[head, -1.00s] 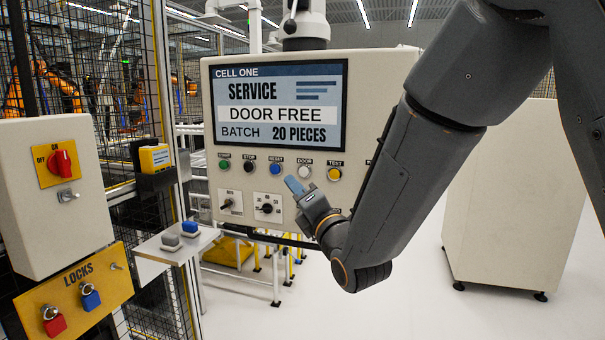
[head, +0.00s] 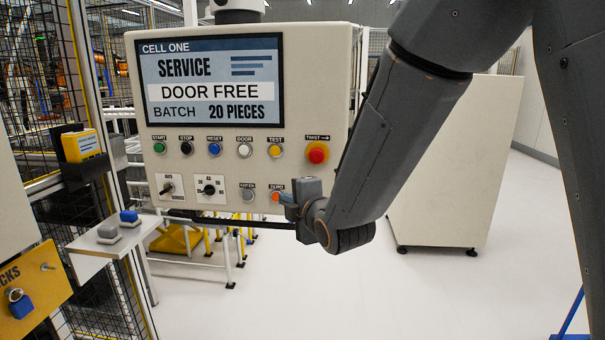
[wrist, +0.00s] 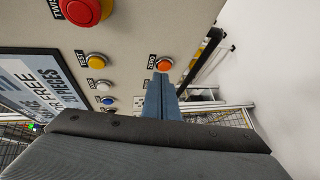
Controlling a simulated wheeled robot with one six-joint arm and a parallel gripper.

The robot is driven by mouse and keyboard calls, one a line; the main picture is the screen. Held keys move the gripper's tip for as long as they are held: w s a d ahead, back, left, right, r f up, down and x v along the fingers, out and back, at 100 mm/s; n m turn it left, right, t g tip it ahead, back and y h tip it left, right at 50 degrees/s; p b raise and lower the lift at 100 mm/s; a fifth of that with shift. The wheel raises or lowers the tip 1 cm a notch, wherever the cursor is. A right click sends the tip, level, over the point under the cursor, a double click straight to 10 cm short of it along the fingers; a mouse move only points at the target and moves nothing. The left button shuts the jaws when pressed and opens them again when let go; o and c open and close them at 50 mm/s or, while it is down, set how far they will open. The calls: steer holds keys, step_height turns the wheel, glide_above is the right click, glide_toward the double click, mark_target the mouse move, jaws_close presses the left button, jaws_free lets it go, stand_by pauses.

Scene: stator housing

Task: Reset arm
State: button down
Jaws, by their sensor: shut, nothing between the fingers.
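The control panel (head: 330,100) is a beige box with a screen that reads SERVICE, DOOR FREE and BATCH 20 PIECES. My gripper (head: 284,199) is shut and empty at the panel's lower right, its blue-grey fingertips at the orange ZERO button (head: 276,197). In the wrist view the shut fingers (wrist: 160,85) point at the orange button (wrist: 164,65), their tips just at its edge; I cannot tell whether they touch it. The blue RESET button (head: 214,149) sits in the upper row. The grey ENTER button (head: 247,195) is just left of ZERO.
Green, black, white and yellow buttons and a red twist knob (head: 317,152) line the upper row. Two selector switches (head: 209,188) sit lower left. A small shelf (head: 115,235) with grey and blue blocks stands left. A beige cabinet (head: 450,170) stands behind my arm.

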steer(key=s+d+f+m+g+h, duration=0.35)
steer(key=d+f+m, duration=0.25)
steer(key=d, duration=0.3)
steer(key=s+d+f+m+g+h, duration=0.25)
steer(key=s+d+f+m, duration=0.25)
steer(key=d+m, duration=0.25)
steer(key=s+d+f+m+g, duration=0.2)
steer(key=s+d+m+g, duration=0.1)
steer(key=s, duration=0.5)
steer(key=s+d+f+m+g+h, duration=0.1)
steer(key=s+d+f+m+g, duration=0.1)
steer(key=s+d+m, duration=0.4)
steer(key=shift+s+f+g, duration=0.2)
steer(key=shift+s+g, duration=0.5)
steer(key=shift+s, duration=0.35)
steer(key=shift+m, duration=0.25)
